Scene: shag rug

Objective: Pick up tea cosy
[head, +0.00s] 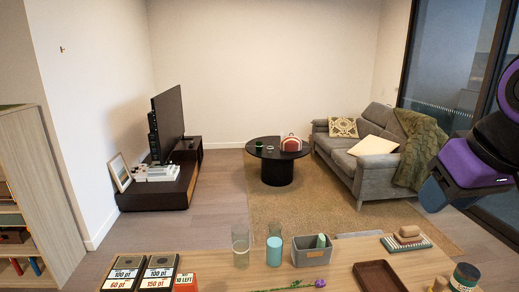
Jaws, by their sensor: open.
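A dome-shaped red-brown item with a pale band, which looks like the tea cosy (291,143), sits on the right part of the round black table (272,153) across the room. My gripper (449,199) shows at the right edge as a purple and black body with dark blue-grey fingers. It is open, with nothing visible between its fingers. It is far from the tea cosy, on the near side of the room. Part of my arm is cut off by the picture's edge.
A near wooden table (335,272) holds glasses, a grey bin (311,251), a brown tray (380,277) and books. A grey sofa (366,176) stands right of the round table on a tan rug (300,205).

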